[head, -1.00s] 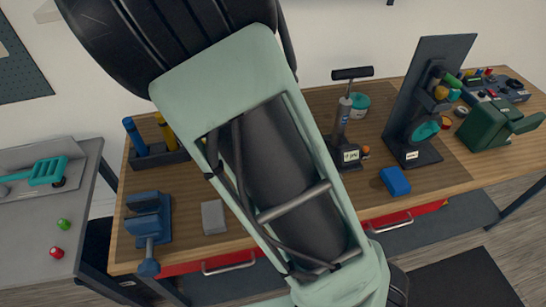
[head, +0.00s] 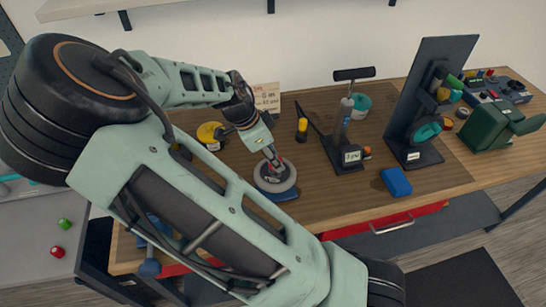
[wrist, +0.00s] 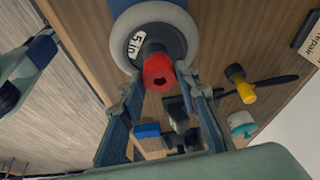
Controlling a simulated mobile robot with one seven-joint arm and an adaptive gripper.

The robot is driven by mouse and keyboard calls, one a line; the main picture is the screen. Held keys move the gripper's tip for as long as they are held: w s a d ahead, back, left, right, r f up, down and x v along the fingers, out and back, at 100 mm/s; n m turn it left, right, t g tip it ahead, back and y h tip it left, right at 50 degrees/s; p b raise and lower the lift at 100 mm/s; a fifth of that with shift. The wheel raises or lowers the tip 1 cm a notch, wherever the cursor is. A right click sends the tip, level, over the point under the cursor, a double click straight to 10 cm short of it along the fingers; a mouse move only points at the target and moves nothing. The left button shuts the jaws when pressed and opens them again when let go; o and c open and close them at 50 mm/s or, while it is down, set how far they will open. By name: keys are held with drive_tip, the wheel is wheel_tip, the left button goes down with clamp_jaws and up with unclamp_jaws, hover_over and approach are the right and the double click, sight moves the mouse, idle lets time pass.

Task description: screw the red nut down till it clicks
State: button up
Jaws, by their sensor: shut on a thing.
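The red nut (wrist: 158,73) sits at the hub of a small grey wheel (wrist: 150,13) marked "5 in" in the wrist view. The nut's open end faces the wrist camera. My gripper (wrist: 162,88) has one finger on each side of the nut and is shut on it. In the head view my gripper (head: 271,160) reaches down onto the top of the wheel (head: 287,181), which lies over a blue base (head: 284,195) on the wooden bench. The fingers largely hide the nut there. The thread below the nut is hidden.
A mallet (head: 302,130), a pump (head: 343,140) and a blue block (head: 396,181) stand right of the wheel. A yellow round item (head: 209,131) is behind it, left. Another red piece (head: 57,252) and a green one (head: 64,224) lie on the grey side table.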

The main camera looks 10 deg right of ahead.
drive_tip(key=o, duration=1.2)
drive_tip(key=shift+s+d, duration=0.25)
drive_tip(key=shift+d, duration=0.3)
drive_tip(key=shift+a, duration=0.2)
drive_tip(key=shift+w, duration=0.1)
drive_tip(key=shift+a+r, duration=0.15)
drive_tip(key=shift+r, duration=0.05)
drive_tip(key=v, duration=1.1)
drive_tip(key=shift+a+r, duration=0.1)
drive_tip(key=shift+r, duration=0.15)
